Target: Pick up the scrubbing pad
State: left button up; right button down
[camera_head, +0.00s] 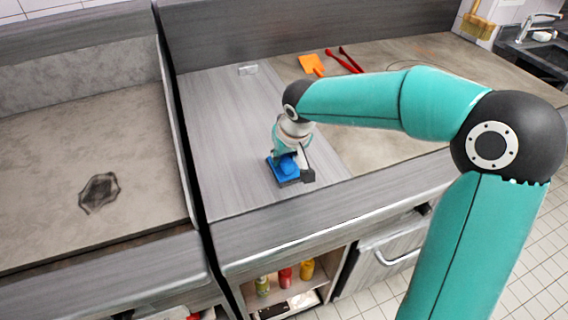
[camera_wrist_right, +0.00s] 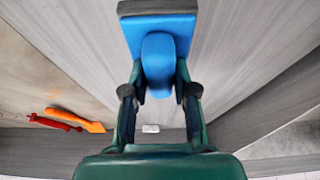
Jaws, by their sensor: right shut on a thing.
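The scrubbing pad (camera_head: 284,168) is a blue block with a rounded blue grip on top and a dark underside. It is at the front part of the grey counter in the head view. In the right wrist view the scrubbing pad (camera_wrist_right: 158,58) sits between the fingers. My right gripper (camera_head: 294,168) reaches down over it. In the wrist view the fingers of my right gripper (camera_wrist_right: 160,80) are closed on its rounded grip from both sides. I cannot tell whether the pad touches the counter. My left gripper is not in view.
An orange scraper (camera_head: 311,64) and red tongs (camera_head: 344,60) lie towards the back of the counter (camera_head: 225,130). A small pale block (camera_head: 247,69) is near the back wall. Bottles (camera_head: 285,277) stand on the shelf below. The counter left of the pad is clear.

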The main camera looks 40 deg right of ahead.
jog(key=shift+r, duration=0.1)
notch_tip(320, 180, up, 20)
jog(key=p, duration=0.2)
dwell(0.3)
jog(key=c, duration=1.4)
grip_release()
grip_shut()
